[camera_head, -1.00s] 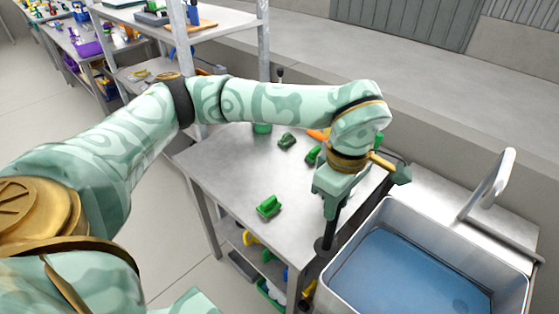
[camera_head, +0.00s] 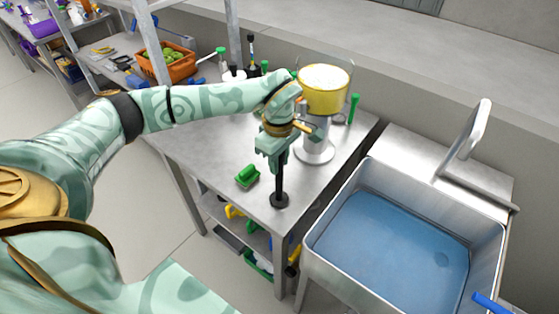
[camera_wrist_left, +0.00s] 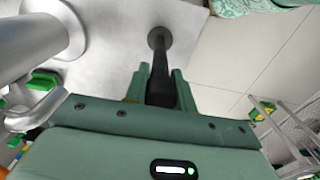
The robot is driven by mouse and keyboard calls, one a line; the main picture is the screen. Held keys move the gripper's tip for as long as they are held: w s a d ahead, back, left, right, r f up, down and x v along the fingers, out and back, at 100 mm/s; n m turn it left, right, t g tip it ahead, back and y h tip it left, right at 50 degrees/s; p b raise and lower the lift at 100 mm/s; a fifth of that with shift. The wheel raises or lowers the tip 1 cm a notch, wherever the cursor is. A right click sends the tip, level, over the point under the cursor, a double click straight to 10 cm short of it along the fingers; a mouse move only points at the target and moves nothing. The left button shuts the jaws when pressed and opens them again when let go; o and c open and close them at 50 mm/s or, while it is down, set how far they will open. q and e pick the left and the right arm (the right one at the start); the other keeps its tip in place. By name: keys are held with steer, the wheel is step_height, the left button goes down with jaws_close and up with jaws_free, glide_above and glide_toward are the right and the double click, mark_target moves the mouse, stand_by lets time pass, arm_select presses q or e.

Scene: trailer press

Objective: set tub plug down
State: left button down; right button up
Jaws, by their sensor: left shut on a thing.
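The tub plug (camera_head: 279,199) is a black upright rod with a round black disc at its lower end. My left gripper (camera_head: 277,158) is shut on the upper part of the rod and points down. The disc is at the front corner of the steel table (camera_head: 217,157); whether it touches the top is hard to tell. In the left wrist view the plug (camera_wrist_left: 159,40) runs out from between the fingers (camera_wrist_left: 160,88), its disc against the table top near the edge. My right gripper is not in view.
A green brush (camera_head: 247,176) lies left of the plug. The sink (camera_head: 337,268) of blue water is to the right, across a gap.

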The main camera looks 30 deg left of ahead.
arm_select(q)
steer(key=shift+f, duration=0.1)
steer(key=c, duration=1.2)
jaws_free()
steer(key=shift+o, duration=0.2)
steer(key=shift+d, duration=0.1)
step_height(320, 180, up, 12)
steer(key=shift+r+p, duration=0.2)
steer(key=shift+p, duration=1.05)
